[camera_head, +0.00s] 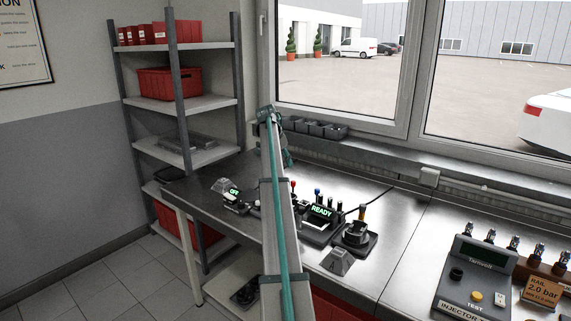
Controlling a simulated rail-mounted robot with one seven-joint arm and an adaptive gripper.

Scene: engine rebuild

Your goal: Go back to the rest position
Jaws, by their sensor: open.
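My arm (280,230), pale with a teal stripe or cable along it, rises from the bottom edge to the middle of the head view. Dark and teal parts show at its upper end, in front of the window sill. I cannot make out any gripper fingers; my gripper is outside the view or hidden behind the arm. The arm covers part of the metal workbench (395,215).
A shelf rack (205,103) with red bins stands left. On the bench are an OFF display (234,192), a READY unit (321,211), a dark fixture (356,236) and an injector tester (474,285) at right. Small dark bins (314,128) line the sill. Floor at left is clear.

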